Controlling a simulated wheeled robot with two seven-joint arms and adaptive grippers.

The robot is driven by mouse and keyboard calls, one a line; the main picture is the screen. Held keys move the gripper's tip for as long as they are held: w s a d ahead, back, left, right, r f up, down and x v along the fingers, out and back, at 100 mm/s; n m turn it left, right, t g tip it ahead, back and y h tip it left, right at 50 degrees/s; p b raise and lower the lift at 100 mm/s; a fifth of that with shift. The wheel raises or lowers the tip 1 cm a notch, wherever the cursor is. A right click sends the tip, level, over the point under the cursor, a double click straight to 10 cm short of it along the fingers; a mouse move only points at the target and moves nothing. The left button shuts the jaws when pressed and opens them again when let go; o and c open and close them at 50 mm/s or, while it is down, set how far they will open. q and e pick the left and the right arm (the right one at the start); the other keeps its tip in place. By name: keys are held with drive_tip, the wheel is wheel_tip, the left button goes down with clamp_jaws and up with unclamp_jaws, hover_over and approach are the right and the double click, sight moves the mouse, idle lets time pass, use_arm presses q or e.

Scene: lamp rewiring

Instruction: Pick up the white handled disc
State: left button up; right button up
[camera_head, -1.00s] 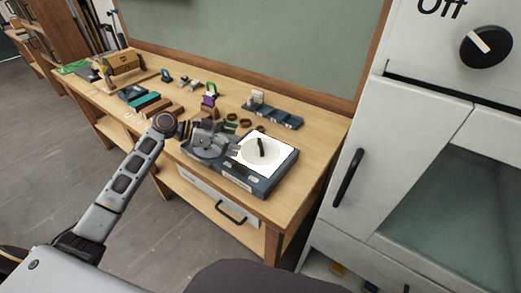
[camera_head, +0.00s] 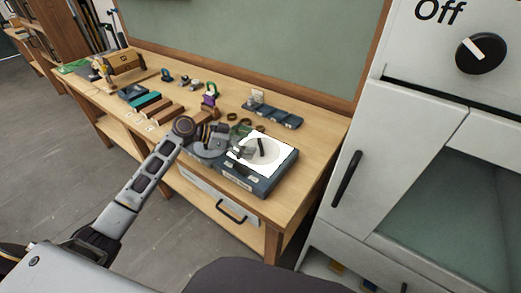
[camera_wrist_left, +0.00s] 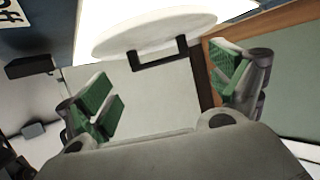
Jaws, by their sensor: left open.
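The white handled disc (camera_head: 271,155) lies on a bright white panel on top of a dark blue box (camera_head: 252,181) near the right end of the bench. Its dark handle (camera_head: 261,145) stands up from it. My left gripper (camera_head: 242,146) is open at the left side of the disc. In the left wrist view, the disc (camera_wrist_left: 150,27) is at the top, with its black handle (camera_wrist_left: 158,56) beyond and between the spread green-padded fingers of the gripper (camera_wrist_left: 165,88). The handle appears apart from both pads. My right gripper is not in view.
A blue tray (camera_head: 272,113) lies behind the box. Several small blocks and parts (camera_head: 145,101) lie along the bench to the left. A white cabinet (camera_head: 395,150) stands close on the right. The floor (camera_head: 60,170) left of the bench is clear.

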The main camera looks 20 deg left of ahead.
sight(260, 144)
use_arm(q)
drive_tip(key=shift+x, duration=1)
drive_tip(key=shift+w+d+f+p, duration=0.2)
drive_tip(key=shift+d+p, duration=0.1)
drive_tip(key=shift+w+d+f, duration=0.1)
drive_tip(key=shift+d, duration=0.05)
drive_tip(key=shift+c, duration=1.1)
drive_tip(key=c, duration=1)
drive_tip(key=shift+c, duration=0.5)
drive_tip(key=shift+r, duration=0.6)
wheel_tip(260, 144, up, 9)
drive_tip(key=shift+b, duration=0.45)
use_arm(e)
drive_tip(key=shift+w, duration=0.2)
